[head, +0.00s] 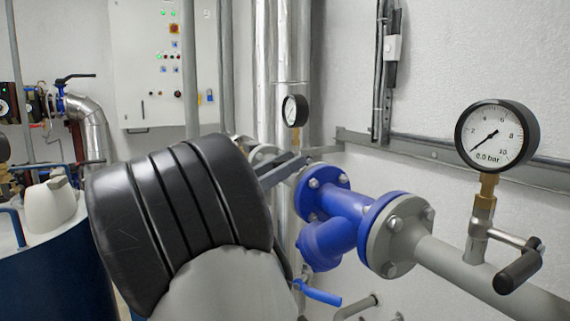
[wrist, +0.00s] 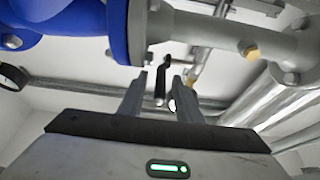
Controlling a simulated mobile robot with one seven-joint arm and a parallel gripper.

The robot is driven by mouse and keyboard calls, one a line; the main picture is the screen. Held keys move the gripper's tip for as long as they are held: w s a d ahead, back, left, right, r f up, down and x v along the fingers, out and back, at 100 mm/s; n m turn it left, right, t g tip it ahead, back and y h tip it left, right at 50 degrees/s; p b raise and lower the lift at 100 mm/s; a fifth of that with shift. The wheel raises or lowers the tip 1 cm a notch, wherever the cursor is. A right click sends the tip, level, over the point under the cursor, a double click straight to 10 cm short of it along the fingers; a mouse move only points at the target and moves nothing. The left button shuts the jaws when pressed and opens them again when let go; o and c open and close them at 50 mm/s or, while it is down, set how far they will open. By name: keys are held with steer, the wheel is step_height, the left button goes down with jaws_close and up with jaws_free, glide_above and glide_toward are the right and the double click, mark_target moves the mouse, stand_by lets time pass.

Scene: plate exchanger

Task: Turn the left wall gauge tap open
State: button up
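The left wall gauge (head: 295,110), a small round dial with a black rim, stands on a brass stem in front of the shiny vertical pipes. My gripper (head: 285,172) is just below it in the head view; its two dark fingers reach away from my arm toward the pipe. The gauge's tap is not clear there, hidden behind my gripper. In the wrist view my gripper (wrist: 160,92) is open, with a black tap handle (wrist: 161,72) showing between the two fingers. I cannot tell whether either finger touches it.
A larger gauge (head: 497,135) reading near zero stands at the right, with its own black-handled tap (head: 518,268). A blue flanged strainer (head: 335,225) on the grey pipe (head: 470,270) lies right of my gripper. A control cabinet (head: 150,65) is on the back wall.

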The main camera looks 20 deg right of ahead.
jaws_close()
